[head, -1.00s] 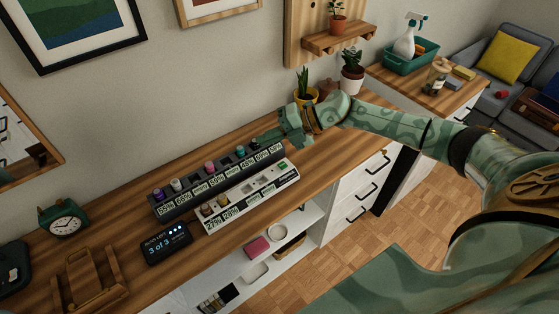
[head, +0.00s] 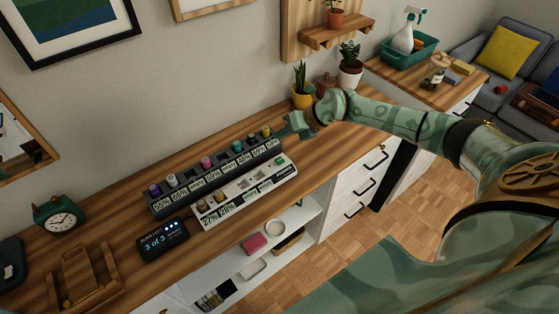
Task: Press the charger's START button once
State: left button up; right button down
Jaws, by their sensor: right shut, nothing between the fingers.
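A white charger (head: 236,198) sits on the wooden desk, with a few cells in its left slots and percentage labels along its front. A small green mark, possibly the START button (head: 280,161), shows at its right end; its lettering is too small to read. Behind it stands a dark rack (head: 189,193) with several coloured cells and percentage labels. My right gripper (head: 283,132) is shut and empty, just beyond the right end of the dark rack, apart from the green mark. My left gripper is out of view.
A black display (head: 163,241) reading "3 of 3" stands left of the charger. A green clock (head: 59,216) and a wooden stand (head: 84,279) are farther left. A yellow-potted plant (head: 303,94) stands behind my right gripper. Desk in front of the charger is narrow.

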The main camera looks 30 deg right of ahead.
jog(key=b, duration=0.6)
send_over(283, 161)
notch_tip(283, 161, down, 7)
jog(key=shift+f, duration=0.55)
jog(key=shift+f, duration=0.1)
dwell(1.1)
jog(key=shift+f, duration=0.35)
jog(key=shift+f+b, duration=0.4)
jog(key=shift+f, duration=0.05)
dwell(0.6)
jog(key=shift+s, duration=0.1)
jog(key=shift+r+p, duration=0.85)
jog(key=shift+r, duration=0.1)
